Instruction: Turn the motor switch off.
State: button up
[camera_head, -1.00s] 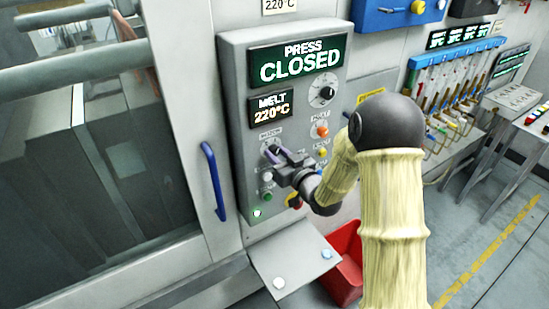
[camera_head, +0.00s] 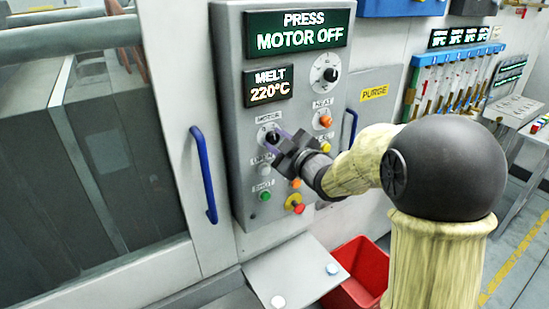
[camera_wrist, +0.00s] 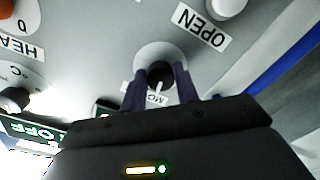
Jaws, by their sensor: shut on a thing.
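The motor switch (camera_head: 271,136) is a dark round knob on a pale disc, under the MOTOR label on the grey control panel (camera_head: 228,75). My gripper (camera_head: 274,141) is at the knob, partly covering it in the head view. In the wrist view the two fingers of my gripper (camera_wrist: 160,80) stand on either side of the switch knob (camera_wrist: 157,72), closed on it. A light pointer mark shows on the knob between the fingers. The upper display (camera_head: 299,31) reads PRESS MOTOR OFF.
The OPEN button (camera_wrist: 228,8) lies close beside the knob. A green button (camera_head: 264,196), a red knob on yellow (camera_head: 296,204) and an orange HEAT knob (camera_head: 325,121) are near. A blue door handle (camera_head: 204,175) is left; a red bin (camera_head: 360,272) stands below.

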jog(key=n+b, duration=0.2)
jog(key=b, duration=0.1)
jog(key=shift+s+f+n, duration=0.1)
jog(key=shift+f+n, duration=0.2)
jog(key=shift+f, duration=0.05)
jog(key=shift+r+n+b, duration=0.2)
jog(key=shift+n+b, duration=0.7)
jog(key=shift+b, duration=0.45)
jog(key=o, duration=1)
jog(key=shift+r, duration=0.15)
jog(key=shift+c, duration=0.2)
jog(key=shift+s+d, duration=0.35)
jog(key=shift+s, duration=0.05)
jog(key=b+v, duration=0.2)
jog(key=v, duration=1.4)
jog(key=shift+s, duration=0.2)
